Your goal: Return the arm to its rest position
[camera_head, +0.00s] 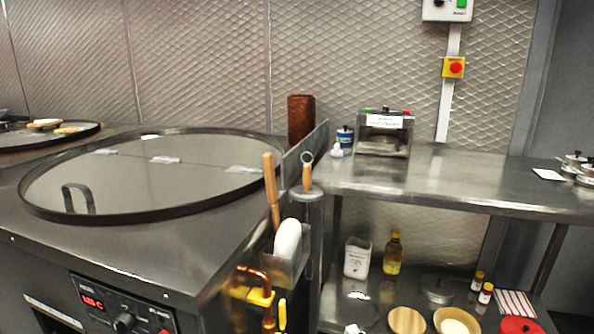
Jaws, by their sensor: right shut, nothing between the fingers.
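I can make out neither of my grippers nor my arms in the head view.
A steel table (430,185) at the right carries a small metal appliance (384,133). Its lower shelf holds an oil bottle (393,253), a white container (357,258) and several bowls and jars. Wooden-handled tools (272,190) stand upright between counter and table. Much of the tabletop is clear.

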